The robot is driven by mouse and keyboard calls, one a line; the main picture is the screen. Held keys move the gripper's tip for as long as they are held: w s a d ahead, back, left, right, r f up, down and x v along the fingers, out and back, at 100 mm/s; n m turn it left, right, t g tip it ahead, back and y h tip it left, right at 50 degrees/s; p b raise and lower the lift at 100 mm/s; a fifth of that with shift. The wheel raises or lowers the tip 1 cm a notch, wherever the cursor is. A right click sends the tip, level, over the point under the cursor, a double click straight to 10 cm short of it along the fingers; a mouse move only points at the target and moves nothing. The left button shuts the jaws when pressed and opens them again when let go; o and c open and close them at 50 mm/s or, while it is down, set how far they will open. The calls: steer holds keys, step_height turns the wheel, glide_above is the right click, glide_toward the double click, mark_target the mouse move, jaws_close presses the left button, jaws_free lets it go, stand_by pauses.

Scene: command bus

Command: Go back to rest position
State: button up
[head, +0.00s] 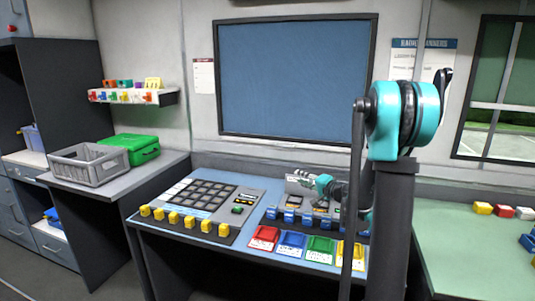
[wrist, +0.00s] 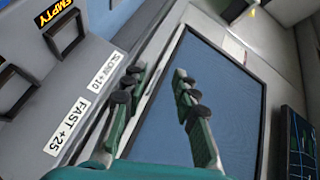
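My gripper (head: 297,178) is in front of the wall, above the back of the console (head: 255,205), reaching left from my teal and black arm. In the wrist view my gripper (wrist: 158,74) has its two green fingers with black pads apart, with nothing between them. Beyond the fingers is the blue wall screen (wrist: 225,110). A grey panel (wrist: 60,70) with labels "FAST +25", "SLOW +10" and "EMPTY" is on the left of the wrist view. My arm hides part of the console's right side.
The console carries yellow tabs (head: 190,222), blue blocks (head: 290,217) and coloured trays (head: 291,240). A grey crate (head: 88,165) and green case (head: 133,148) stand on the left counter. A green counter (head: 460,235) holds small blocks at right. The wall screen (head: 295,75) is behind.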

steer(key=s+a+f+n+g+h, duration=0.1)
steer(key=s+f+g, duration=0.1)
steer(key=s, duration=0.4)
steer(key=s+a+f+n+g+h, duration=0.1)
steer(key=s+f+n+g, duration=0.1)
steer(key=s, duration=0.5)
steer(key=s+a+f+n+g+h, duration=0.1)
steer(key=s+a+f+n+g, duration=0.1)
steer(key=s+f, duration=0.2)
steer(key=shift+s+h, duration=0.3)
steer(key=shift+s, duration=1.45)
steer(key=s+d+f+n+g+h, duration=0.1)
steer(key=s+d+f+h, duration=0.2)
steer(key=s, duration=0.5)
steer(key=s+d+f+n+g+h, duration=0.1)
steer(key=s+d+f+g+h, duration=0.1)
steer(key=s+d, duration=0.4)
steer(key=s+f+h, duration=0.1)
steer(key=s+f, duration=0.1)
steer(key=s, duration=0.1)
steer(key=shift+s+f, duration=0.25)
steer(key=shift+a, duration=0.15)
